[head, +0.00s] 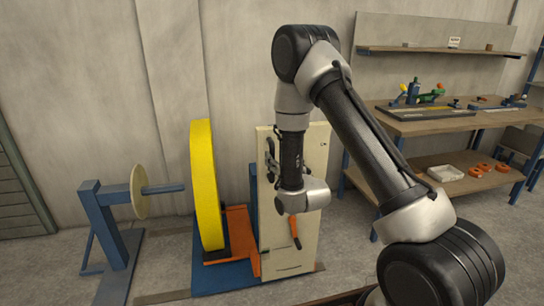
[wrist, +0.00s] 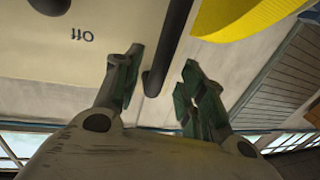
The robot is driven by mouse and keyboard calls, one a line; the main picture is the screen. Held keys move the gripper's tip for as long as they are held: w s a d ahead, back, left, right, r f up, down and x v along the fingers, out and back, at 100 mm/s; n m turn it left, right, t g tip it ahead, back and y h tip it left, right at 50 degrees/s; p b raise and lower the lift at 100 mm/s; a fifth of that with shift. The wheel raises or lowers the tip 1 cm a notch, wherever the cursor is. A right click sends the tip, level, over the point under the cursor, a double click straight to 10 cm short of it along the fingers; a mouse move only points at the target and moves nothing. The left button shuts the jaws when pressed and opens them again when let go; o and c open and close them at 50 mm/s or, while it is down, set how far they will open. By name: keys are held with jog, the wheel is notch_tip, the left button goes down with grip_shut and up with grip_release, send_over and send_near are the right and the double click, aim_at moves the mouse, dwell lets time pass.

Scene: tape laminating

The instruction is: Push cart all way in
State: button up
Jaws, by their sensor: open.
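The cart seems to be the orange frame (head: 240,222) on a blue floor base; it stands beside a large yellow reel (head: 205,190) and a cream upright panel (head: 284,240). The panel shows in the wrist view (wrist: 45,85) with upside-down dark lettering. My arm hides part of the panel.
A blue stand (head: 108,225) with a spindle and pale disc is at the left. An orange handle (head: 295,232) sits low on the panel. A workbench (head: 425,125) with tools stands at the right. Grey floor is clear between the stand and the reel.

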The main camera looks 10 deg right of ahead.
jog(key=shift+w+a, duration=0.15)
jog(key=shift+w, duration=0.75)
jog(key=shift+w+a, duration=0.15)
jog(key=shift+w, duration=0.75)
jog(key=shift+c, duration=0.5)
grip_shut()
